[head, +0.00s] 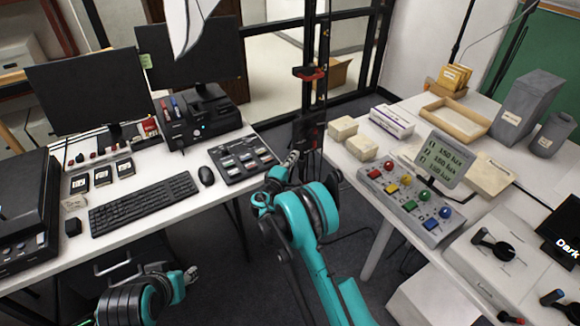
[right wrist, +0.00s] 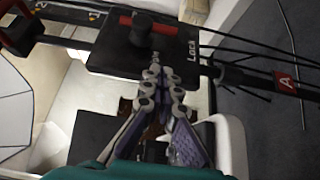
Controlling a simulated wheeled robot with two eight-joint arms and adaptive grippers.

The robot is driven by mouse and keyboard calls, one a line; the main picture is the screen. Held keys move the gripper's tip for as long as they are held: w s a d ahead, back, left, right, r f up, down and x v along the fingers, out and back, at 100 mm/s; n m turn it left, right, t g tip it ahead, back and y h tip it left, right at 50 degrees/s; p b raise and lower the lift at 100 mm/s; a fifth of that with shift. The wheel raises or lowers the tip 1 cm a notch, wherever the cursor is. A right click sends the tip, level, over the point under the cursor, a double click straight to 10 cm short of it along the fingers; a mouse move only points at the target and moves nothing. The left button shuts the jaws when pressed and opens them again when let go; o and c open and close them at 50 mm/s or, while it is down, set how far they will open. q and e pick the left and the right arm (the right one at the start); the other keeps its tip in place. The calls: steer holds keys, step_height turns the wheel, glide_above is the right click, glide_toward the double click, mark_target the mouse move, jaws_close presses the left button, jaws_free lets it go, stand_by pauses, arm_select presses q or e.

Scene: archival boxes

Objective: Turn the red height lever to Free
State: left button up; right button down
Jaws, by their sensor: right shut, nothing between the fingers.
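The red lever (right wrist: 168,28) lies on a black plate (right wrist: 110,52) in the right wrist view, with a round black knob (right wrist: 140,32) over it. The word Lock is printed on the plate near the lever's right end; no Free mark can be read. In the head view the plate (head: 308,131) is on the dark upright stand, small and partly hidden. My right gripper (right wrist: 163,74) is shut and empty, its fingertips at the plate's lower edge, below the knob; contact cannot be told. It also shows in the head view (head: 292,158). My left gripper (head: 190,275) is low at the left, its jaws unclear.
A desk with a keyboard (head: 143,202) and a button panel (head: 243,160) stands left of the stand. Thin cables and a red A tag (right wrist: 285,82) are beside the plate. Floor shows between the tables.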

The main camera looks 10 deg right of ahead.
mark_target(313, 137)
steer(key=b+x, duration=0.1)
steer(key=x, duration=0.2)
steer(key=shift+w+d+f, duration=0.15)
steer(key=shift+w+d, duration=0.15)
steer(key=shift+w+d+b, duration=0.1)
steer(key=shift+d+b, duration=0.35)
steer(key=shift+d, duration=0.75)
steer(key=shift+w+d, duration=0.1)
steer(key=shift+d, duration=0.5)
steer(key=shift+w+d+f+n+t+h, duration=0.1)
steer(key=shift+d+f+n+t+h, duration=0.2)
steer(key=shift+n+t+h, duration=0.3)
steer(key=shift+n+t, duration=0.3)
steer(key=shift+t, duration=0.2)
steer(key=shift+w+d+f, duration=0.1)
steer(key=shift+w+d, duration=0.25)
steer(key=shift+d, duration=0.6)
steer(key=shift+w+d, duration=0.3)
steer(key=shift+d, duration=0.65)
steer(key=shift+w+d+f, duration=0.1)
steer(key=shift+w+d, duration=0.25)
steer(key=shift+d, duration=0.6)
steer(key=shift+d+r, duration=0.1)
steer(key=shift+r, duration=0.05)
